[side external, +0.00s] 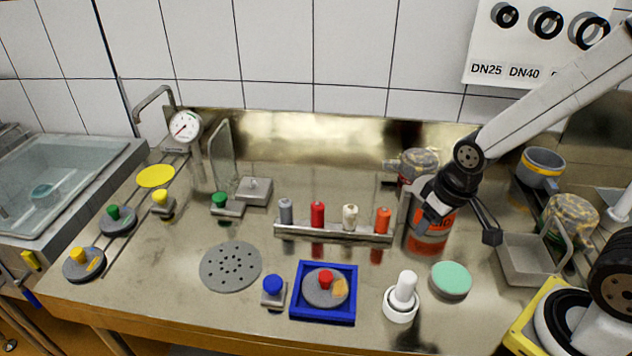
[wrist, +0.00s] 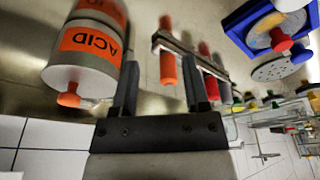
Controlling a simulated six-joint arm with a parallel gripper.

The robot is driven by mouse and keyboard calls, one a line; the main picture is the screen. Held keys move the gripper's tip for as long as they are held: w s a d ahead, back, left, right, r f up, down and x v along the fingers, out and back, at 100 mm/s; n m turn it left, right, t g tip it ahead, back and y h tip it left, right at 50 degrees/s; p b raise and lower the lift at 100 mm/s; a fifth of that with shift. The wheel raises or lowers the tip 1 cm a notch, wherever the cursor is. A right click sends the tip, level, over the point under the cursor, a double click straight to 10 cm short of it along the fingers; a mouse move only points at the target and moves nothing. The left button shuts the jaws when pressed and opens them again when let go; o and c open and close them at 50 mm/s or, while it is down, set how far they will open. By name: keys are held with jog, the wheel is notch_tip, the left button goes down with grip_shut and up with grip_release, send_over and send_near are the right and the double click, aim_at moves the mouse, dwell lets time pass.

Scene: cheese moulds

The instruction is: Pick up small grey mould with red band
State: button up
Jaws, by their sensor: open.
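I cannot make out a small grey mould with a red band for certain in either view. A grey cup with a yellow band (side external: 543,168) stands at the back right in the side view. A grey disc with a red knob (side external: 318,291) lies in a blue tray (side external: 294,309) at the front. My gripper (side external: 456,226) is open above the right part of the bench, close to an orange-labelled container (side external: 428,243). In the wrist view my gripper (wrist: 160,65) has nothing between its fingers, and the container, marked ACID (wrist: 75,75), is beside them.
A metal rack (side external: 335,234) holds several coloured bottles left of my gripper. A cloth-covered pot (side external: 570,213) and a grey metal tray (side external: 528,262) stand at the right. A white knobbed piece (side external: 402,300) and a green disc (side external: 451,280) are in front. Bench left of the rack is partly clear.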

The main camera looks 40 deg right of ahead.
jog(key=shift+o, duration=1)
jog(key=n+g, duration=0.3)
jog(key=n, duration=0.6)
send_over(398, 161)
jog(key=shift+s+a+f, duration=0.2)
jog(key=shift+a+f, duration=0.2)
jog(key=shift+a, duration=0.05)
jog(key=shift+w+d+f, duration=0.1)
jog(key=shift+w+d, duration=0.1)
jog(key=shift+d, duration=0.25)
jog(key=shift+f, duration=1.3)
